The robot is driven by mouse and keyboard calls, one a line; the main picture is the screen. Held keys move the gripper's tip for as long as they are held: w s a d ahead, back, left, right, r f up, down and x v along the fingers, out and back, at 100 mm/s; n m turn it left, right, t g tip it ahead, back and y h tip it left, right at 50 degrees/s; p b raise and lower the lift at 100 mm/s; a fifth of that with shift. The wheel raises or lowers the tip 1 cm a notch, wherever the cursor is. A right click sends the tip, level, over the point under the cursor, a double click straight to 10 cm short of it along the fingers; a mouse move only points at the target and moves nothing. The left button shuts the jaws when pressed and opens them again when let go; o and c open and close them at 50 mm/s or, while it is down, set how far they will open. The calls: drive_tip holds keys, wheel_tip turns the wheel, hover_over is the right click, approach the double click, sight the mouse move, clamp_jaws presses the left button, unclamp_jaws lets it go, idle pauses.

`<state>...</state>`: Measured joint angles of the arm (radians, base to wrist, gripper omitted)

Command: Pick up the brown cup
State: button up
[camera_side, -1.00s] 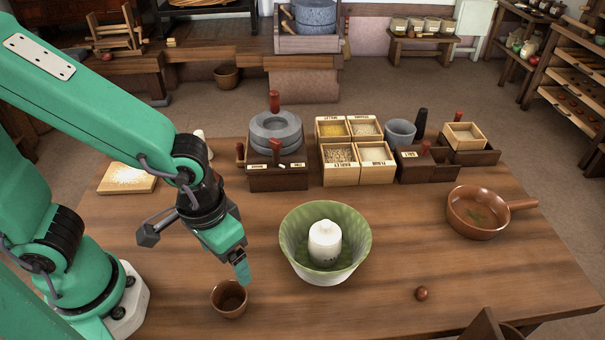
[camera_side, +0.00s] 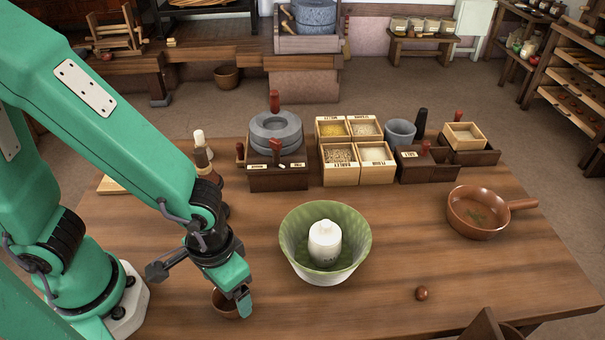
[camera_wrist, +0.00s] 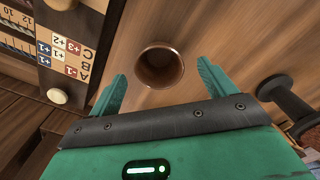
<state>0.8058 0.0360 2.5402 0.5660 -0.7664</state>
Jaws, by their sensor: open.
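The brown cup (camera_side: 228,305) stands upright on the wooden table near its front edge, partly hidden behind my gripper in the side view. In the wrist view the cup (camera_wrist: 160,66) shows from above, its dark inside visible, ahead of and between the two fingers. My gripper (camera_side: 243,300) is open and empty, its teal fingers (camera_wrist: 160,88) spread to either side of the cup's near edge. In the side view the fingertips overlap the cup's right side; I cannot tell if they touch it.
A green bowl (camera_side: 289,251) with a white lidded jar (camera_side: 325,243) inside stands to the right of my gripper. A brown pan (camera_side: 468,222) and a small brown ball (camera_side: 421,293) lie farther right. Grain boxes (camera_side: 357,175) stand behind. The front middle table is clear.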

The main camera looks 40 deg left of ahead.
sight(233, 307)
drive_tip(key=shift+f, duration=0.1)
drive_tip(key=shift+f, duration=2.5)
drive_tip(key=shift+w, duration=0.1)
drive_tip(key=shift+c, duration=0.2)
drive_tip(key=c, duration=1)
